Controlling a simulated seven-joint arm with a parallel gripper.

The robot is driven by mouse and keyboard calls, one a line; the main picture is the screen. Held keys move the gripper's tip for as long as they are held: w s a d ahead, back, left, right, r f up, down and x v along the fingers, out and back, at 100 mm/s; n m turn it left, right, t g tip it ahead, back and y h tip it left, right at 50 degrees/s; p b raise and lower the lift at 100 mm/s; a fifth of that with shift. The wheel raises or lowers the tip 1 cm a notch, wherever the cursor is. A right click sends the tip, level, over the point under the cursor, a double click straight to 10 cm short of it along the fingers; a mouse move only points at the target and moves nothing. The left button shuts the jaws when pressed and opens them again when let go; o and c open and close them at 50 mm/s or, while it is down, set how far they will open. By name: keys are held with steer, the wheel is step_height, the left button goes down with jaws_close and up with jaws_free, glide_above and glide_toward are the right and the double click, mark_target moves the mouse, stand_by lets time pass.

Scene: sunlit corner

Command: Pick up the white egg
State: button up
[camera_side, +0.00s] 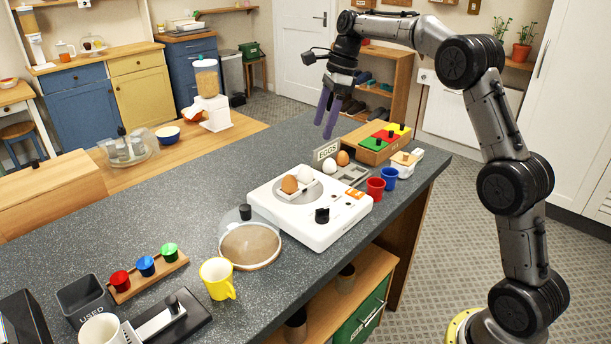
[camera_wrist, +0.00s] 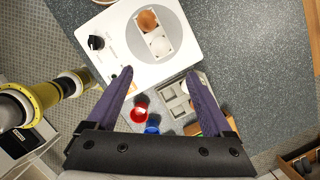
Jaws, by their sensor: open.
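My gripper (camera_side: 323,129) is open and empty, pointing down above the counter beyond the egg tray. Its two purple fingers also show in the wrist view (camera_wrist: 159,73), spread apart. One white egg (camera_side: 305,174) lies beside a brown egg (camera_side: 289,184) on the white appliance; in the wrist view this white egg (camera_wrist: 160,45) sits in a small holder with the brown egg (camera_wrist: 148,20). Another white egg (camera_side: 330,166) sits beside a brown egg (camera_side: 342,158) in the grey egg tray (camera_side: 354,175). In the wrist view, the right finger hides part of that tray.
The white appliance (camera_side: 335,225) with a black knob stands before the tray. An EGGS sign (camera_side: 326,150), red cup (camera_side: 375,190), blue cup (camera_side: 389,178) and wooden box with coloured lids (camera_side: 371,150) crowd the tray.

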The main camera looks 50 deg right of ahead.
mark_target(307, 167)
steer(key=x, duration=0.8)
steer(key=shift+a+x, duration=0.1)
steer(key=shift+x, duration=1.15)
steer(key=shift+a+x, duration=0.15)
steer(key=shift+x, duration=1.1)
steer(key=shift+w, duration=0.1)
steer(key=shift+r, duration=0.1)
steer(key=c, duration=0.9)
